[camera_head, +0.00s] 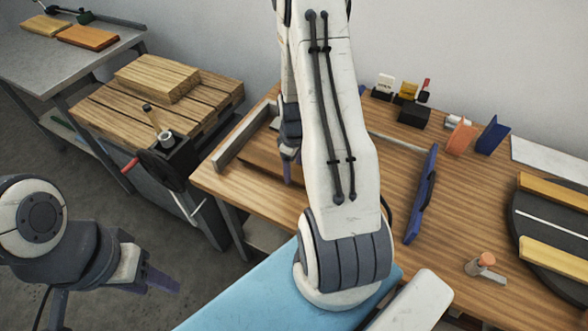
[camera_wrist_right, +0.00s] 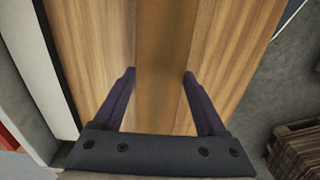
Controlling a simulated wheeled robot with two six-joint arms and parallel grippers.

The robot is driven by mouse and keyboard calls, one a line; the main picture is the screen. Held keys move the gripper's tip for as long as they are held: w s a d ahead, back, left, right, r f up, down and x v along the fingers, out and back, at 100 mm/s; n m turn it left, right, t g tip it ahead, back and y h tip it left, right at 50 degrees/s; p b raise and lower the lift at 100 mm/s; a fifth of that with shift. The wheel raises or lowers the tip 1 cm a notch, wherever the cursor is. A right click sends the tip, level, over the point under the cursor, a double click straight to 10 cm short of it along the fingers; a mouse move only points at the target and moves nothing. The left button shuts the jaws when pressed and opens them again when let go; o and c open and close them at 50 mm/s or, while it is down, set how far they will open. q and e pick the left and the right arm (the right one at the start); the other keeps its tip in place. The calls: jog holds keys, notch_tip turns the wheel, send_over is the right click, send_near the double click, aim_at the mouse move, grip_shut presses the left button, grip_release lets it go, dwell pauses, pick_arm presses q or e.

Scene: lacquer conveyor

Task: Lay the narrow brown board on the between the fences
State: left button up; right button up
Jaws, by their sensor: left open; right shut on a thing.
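The narrow brown board (camera_wrist_right: 163,60) runs lengthwise between the two fingers of my right gripper (camera_wrist_right: 159,74) in the right wrist view, its sides close against both fingertips. A dark brown strip of it (camera_head: 268,168) shows in the head view left of my right gripper (camera_head: 290,165), near the bench's left end. My right arm hides the rest. A pale fence bar (camera_head: 240,138) stands on the bench to its left. I cannot tell whether the board touches the bench top. My left gripper (camera_head: 165,284) is open and empty, low at the left, away from the bench.
The wooden bench (camera_head: 385,175) carries a blue tool (camera_head: 423,195), an orange block (camera_head: 460,137) and a dark turntable (camera_head: 545,230) at the right.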

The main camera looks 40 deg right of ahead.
aim_at(294, 171)
jog(key=shift+f, duration=0.8)
jog(key=shift+f, duration=0.2)
jog(key=o, duration=1.5)
jog(key=shift+o, duration=0.2)
jog(key=shift+r, duration=0.1)
notch_tip(294, 171, up, 12)
jog(key=shift+r+b, duration=0.15)
jog(key=shift+b, duration=0.2)
